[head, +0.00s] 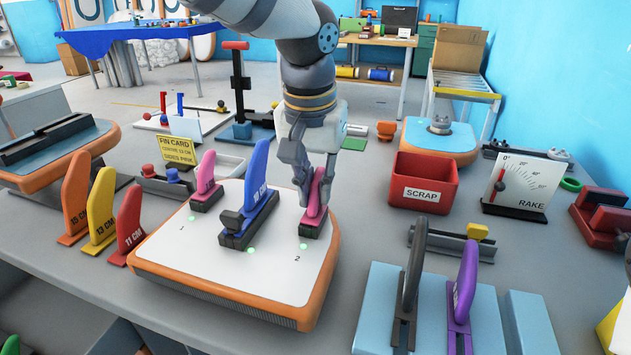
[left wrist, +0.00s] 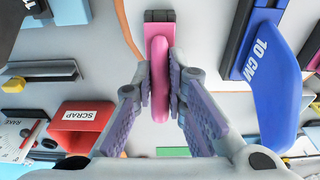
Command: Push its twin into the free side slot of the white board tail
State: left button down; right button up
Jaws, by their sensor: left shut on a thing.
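The white board tail (head: 180,255) with an orange rim lies on the table. A pink fin (head: 205,172) stands in its side position marked 1. A larger blue fin marked 10 CM (head: 256,190) stands in the middle. My left gripper (head: 312,188), coming from above, is shut on the twin pink fin (head: 315,205) at position 2. The twin is upright, its dark base at the board; I cannot tell how deep it sits. In the left wrist view the gripper (left wrist: 161,65) has the pink fin (left wrist: 159,95) between its fingers, the dark base (left wrist: 158,16) beyond.
Red, yellow and orange fins (head: 102,208) stand left of the board. A yellow fin card (head: 175,150) stands behind. A red scrap bin (head: 423,182) and a rake gauge (head: 525,182) are to the right. A blue block (head: 380,300) with black and purple fins stands front right.

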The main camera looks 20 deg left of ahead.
aim_at(312, 200)
pick_arm(q)
jog(key=c, duration=1.5)
grip_release()
jog(key=shift+f, duration=0.1)
jog(key=shift+c, duration=0.2)
notch_tip(312, 200, up, 12)
jog(key=s, duration=0.1)
jog(key=shift+s, duration=0.4)
